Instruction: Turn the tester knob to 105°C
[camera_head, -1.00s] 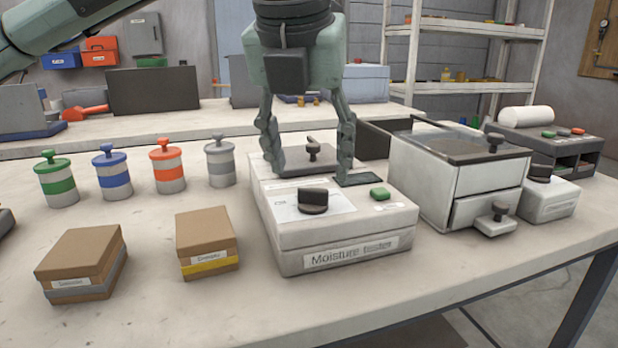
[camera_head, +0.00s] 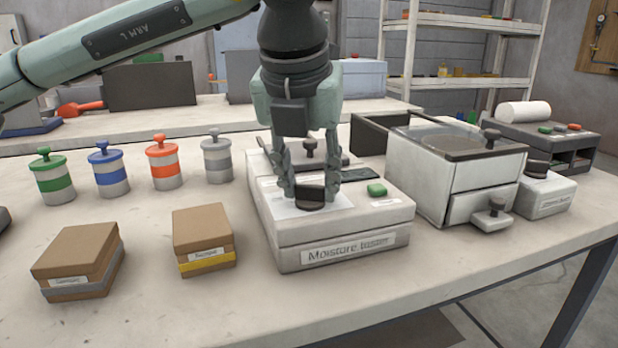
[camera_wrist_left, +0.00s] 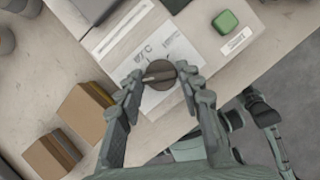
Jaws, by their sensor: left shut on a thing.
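The white moisture tester (camera_head: 340,246) stands on the table with its name label on the front. Its dark round knob (camera_head: 309,197) sits on a pale dial card (camera_head: 280,206). My left gripper (camera_head: 309,194) points down from above with its fingers on either side of the knob, shut on it. In the left wrist view the knob (camera_wrist_left: 159,74) lies between the two fingertips, its light pointer line toward the left. Dial markings show above it but are too small to read fully. A green button (camera_head: 377,190) is on the tester's right. My right gripper is not in the head view.
Two cardboard boxes (camera_head: 203,236) and several banded canisters (camera_head: 163,165) stand left of the tester. A white machine with a drawer (camera_head: 455,180) stands close on the right. A lidded part with a black knob (camera_head: 310,147) is behind my fingers.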

